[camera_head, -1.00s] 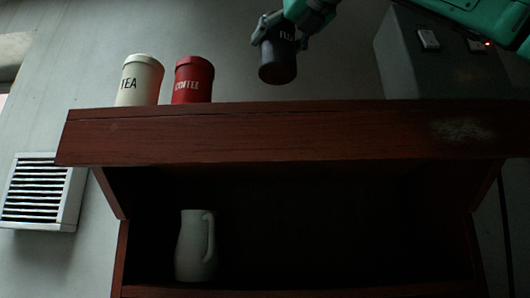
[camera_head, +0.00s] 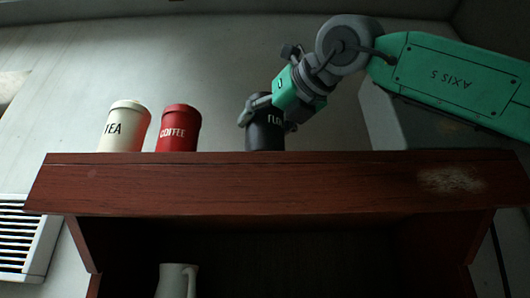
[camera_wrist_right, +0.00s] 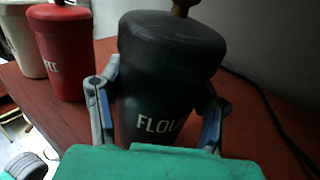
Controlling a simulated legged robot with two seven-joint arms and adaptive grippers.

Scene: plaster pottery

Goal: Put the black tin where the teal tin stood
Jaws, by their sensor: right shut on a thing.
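The black tin (camera_head: 265,138), lettered as flour, is upright at the top of the red-brown wooden shelf unit. My right gripper (camera_head: 266,122) is shut on it, one finger on each side. In the right wrist view the black tin (camera_wrist_right: 165,62) fills the middle between my right gripper's fingers (camera_wrist_right: 158,105). Its base is hidden, so I cannot tell whether it touches the board. No teal tin shows in any view. My left gripper is not in view.
A red coffee tin (camera_head: 179,128) and a cream tea tin (camera_head: 124,127) stand to the left, with a gap before the black tin. A pale jug (camera_head: 176,281) is in the compartment below. A dark cable (camera_wrist_right: 270,110) runs behind the black tin on the right.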

